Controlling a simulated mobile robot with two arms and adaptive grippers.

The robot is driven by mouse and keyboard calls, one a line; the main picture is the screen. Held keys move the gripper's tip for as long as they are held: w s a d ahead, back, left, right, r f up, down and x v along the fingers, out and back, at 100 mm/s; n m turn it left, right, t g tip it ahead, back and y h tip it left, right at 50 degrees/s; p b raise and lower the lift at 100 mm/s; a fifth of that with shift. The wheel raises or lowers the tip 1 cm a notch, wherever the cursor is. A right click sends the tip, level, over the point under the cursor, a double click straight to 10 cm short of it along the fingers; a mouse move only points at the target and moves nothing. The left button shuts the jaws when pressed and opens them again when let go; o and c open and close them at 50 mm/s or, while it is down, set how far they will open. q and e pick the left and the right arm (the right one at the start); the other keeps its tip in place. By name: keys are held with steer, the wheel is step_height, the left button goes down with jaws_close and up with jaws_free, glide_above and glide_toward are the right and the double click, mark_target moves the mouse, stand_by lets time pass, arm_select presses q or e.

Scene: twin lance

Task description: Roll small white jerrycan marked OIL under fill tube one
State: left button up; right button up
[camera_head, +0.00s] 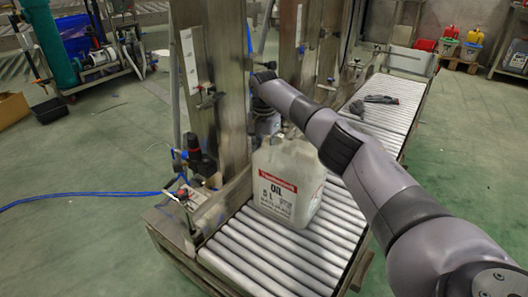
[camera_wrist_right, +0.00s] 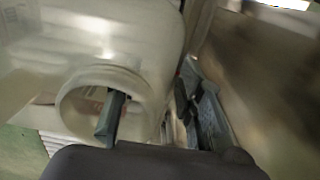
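The white jerrycan (camera_head: 287,184) has a red band and black OIL lettering. It stands upright on the near part of the roller conveyor (camera_head: 330,236), beside the metal column. My right arm reaches across above it, and its dark gripper (camera_head: 267,118) is at its far upper side, partly hidden. In the right wrist view my right gripper (camera_wrist_right: 152,92) has its fingers apart around one side of the jerrycan's looped handle (camera_wrist_right: 148,98). One finger is inside the loop and the other outside; gaps show beside the handle wall. My left gripper is not in view.
The metal column (camera_head: 214,90) rises close at the jerrycan's left. Dark grey objects (camera_head: 380,99) lie farther along the conveyor. A blue hose (camera_head: 85,196) runs over the green floor. Several coloured containers (camera_head: 448,44) stand at the back right.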

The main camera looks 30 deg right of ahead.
step_height(320, 180, up, 12)
stand_by(0.5)
